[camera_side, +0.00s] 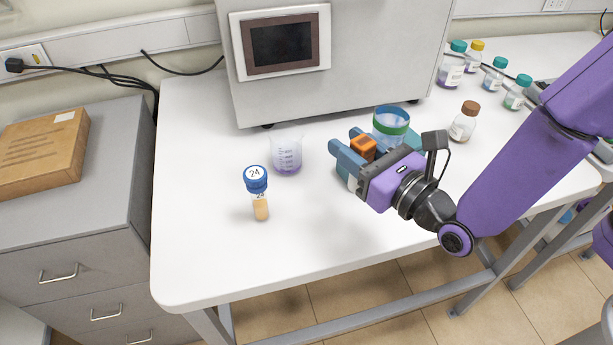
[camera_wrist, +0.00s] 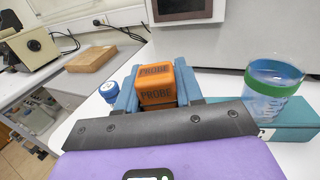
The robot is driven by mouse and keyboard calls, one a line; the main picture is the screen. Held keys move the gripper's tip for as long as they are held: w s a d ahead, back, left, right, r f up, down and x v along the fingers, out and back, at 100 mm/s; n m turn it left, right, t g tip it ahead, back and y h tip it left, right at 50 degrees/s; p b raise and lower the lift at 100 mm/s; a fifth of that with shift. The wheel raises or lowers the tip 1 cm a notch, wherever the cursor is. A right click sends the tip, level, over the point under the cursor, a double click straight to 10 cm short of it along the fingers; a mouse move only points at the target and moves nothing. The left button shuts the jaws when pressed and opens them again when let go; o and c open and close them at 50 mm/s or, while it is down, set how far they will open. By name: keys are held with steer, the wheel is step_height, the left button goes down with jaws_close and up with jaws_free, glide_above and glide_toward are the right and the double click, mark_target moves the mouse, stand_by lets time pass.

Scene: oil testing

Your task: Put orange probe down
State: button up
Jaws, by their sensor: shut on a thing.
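The orange probe (camera_side: 363,149) is between the blue fingers of my gripper (camera_side: 350,147) in the side view. In the wrist view the probe (camera_wrist: 156,84) shows its orange top with the word PROBE, and the fingers of my gripper (camera_wrist: 154,90) press on both its sides. The gripper is shut on it, over the right half of the white table. The lower part of the probe is hidden by the gripper, so I cannot tell whether it touches the table. A teal case (camera_wrist: 290,121) lies right of the gripper in the wrist view.
A jar with a green band (camera_side: 391,126) stands close behind the gripper. A purple-liquid beaker (camera_side: 287,155) and a blue-capped tube (camera_side: 259,193) stand to the left. A brown-capped bottle (camera_side: 464,122) is at the right. The table (camera_side: 230,265) is clear at front left.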

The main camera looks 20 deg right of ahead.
steer(key=shift+w+a+f, duration=0.95)
steer(key=shift+w+f, duration=0.15)
steer(key=shift+f, duration=0.65)
steer(key=shift+w+a+f, duration=1)
steer(key=shift+w+f, duration=0.1)
steer(key=shift+f, duration=0.7)
steer(key=shift+w+a+f, duration=0.95)
steer(key=shift+w+f, duration=0.15)
steer(key=shift+f, duration=0.65)
steer(key=shift+f, duration=0.2)
steer(key=o, duration=1.1)
steer(key=shift+r, duration=0.1)
steer(key=shift+s+r, duration=0.1)
steer(key=shift+s, duration=0.1)
steer(key=v, duration=1.1)
steer(key=shift+s+d, duration=0.2)
steer(key=shift+s, duration=0.1)
